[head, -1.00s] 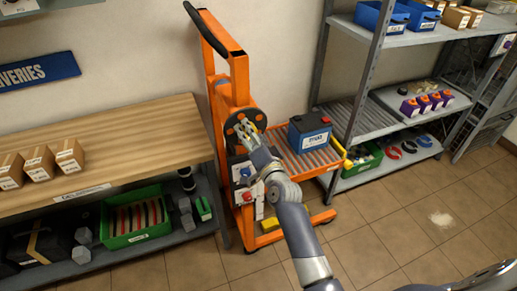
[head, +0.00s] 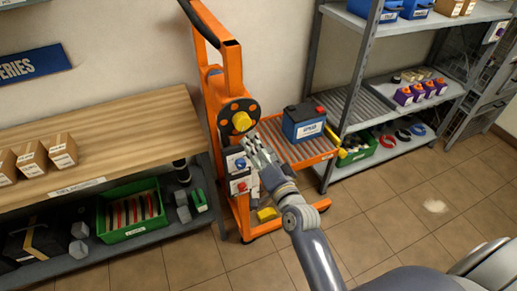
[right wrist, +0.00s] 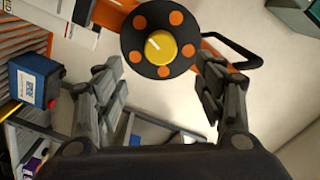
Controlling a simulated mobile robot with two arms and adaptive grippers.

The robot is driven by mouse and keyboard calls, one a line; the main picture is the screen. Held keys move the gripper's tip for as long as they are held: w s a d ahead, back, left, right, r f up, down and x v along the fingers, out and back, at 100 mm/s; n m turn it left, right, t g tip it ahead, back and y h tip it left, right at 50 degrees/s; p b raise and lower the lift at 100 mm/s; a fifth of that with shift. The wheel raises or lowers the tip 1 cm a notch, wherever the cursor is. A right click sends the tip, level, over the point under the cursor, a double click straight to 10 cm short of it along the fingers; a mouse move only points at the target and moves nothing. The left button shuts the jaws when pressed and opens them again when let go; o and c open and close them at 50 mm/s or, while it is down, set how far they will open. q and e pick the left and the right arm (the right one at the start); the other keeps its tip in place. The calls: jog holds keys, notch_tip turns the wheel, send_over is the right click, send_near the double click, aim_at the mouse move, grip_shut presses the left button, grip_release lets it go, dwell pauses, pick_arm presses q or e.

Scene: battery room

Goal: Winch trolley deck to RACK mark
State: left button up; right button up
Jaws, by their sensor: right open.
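The orange winch trolley (head: 231,75) stands between the bench and the rack. Its winch wheel (head: 239,119) is black with orange dots and a yellow hub, which also shows in the right wrist view (right wrist: 158,46). The slatted deck (head: 278,139) carries a blue battery (head: 304,122) with a red cap; the battery also shows in the right wrist view (right wrist: 35,82). My right gripper (head: 254,147) is open and empty, just below and in front of the wheel, apart from it. In the right wrist view its fingers (right wrist: 160,92) are spread below the hub. The RACK mark cannot be made out. My left gripper is not in view.
A grey rack (head: 357,95) with a slatted shelf stands right of the deck. A wooden bench (head: 110,145) with boxes stands left, with a green crate (head: 133,230) beneath.

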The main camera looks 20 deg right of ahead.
aim_at(243, 125)
jog(key=w+n, duration=0.4)
jog(key=n, duration=0.3)
jog(key=w+n, duration=0.4)
jog(key=n, duration=0.2)
jog(key=w+n, duration=0.4)
jog(key=n, duration=0.3)
jog(key=shift+w+a+r+n, duration=0.1)
jog(key=shift+a+r+n, duration=0.05)
jog(key=shift+a+n, duration=0.15)
jog(key=c, duration=1.1)
